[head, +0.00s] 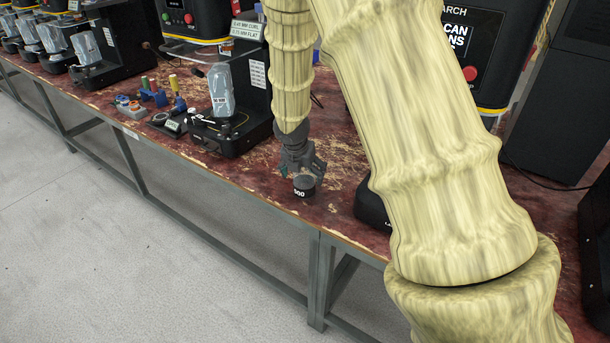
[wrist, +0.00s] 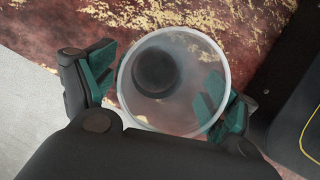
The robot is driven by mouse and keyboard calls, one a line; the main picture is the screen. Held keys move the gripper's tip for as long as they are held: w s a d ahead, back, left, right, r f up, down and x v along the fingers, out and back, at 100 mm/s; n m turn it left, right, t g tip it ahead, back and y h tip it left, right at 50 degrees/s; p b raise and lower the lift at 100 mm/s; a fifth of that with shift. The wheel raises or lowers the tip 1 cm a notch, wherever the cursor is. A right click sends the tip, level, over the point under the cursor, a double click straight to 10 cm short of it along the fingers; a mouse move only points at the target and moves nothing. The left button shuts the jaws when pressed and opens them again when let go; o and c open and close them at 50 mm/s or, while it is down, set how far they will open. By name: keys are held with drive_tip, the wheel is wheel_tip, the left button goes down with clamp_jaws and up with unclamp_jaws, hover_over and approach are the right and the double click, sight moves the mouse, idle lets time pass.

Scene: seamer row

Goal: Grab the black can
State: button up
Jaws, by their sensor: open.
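A small black can (head: 304,187) with white "500" lettering stands upright near the front edge of the worn red bench. My gripper (head: 303,170) points down right above it. In the wrist view my gripper (wrist: 162,92) is open, with teal pads on either side of a clear round rim. A dark round shape (wrist: 155,72) shows through this clear rim; I cannot tell whether it is the can's inside or something below. Gaps at the pads are hard to judge.
The red bench top (head: 237,178) has bare patches around the can. A black machine (head: 228,115) with a bagged part stands to the left. Small gauges and coloured fittings (head: 155,100) lie farther left. Another dark machine base (head: 372,207) sits right of the can, partly behind my arm.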

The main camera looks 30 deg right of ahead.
drive_tip(key=shift+w+d+f, duration=0.1)
drive_tip(key=shift+f, duration=0.2)
drive_tip(key=c, duration=1)
drive_tip(key=shift+r, duration=0.15)
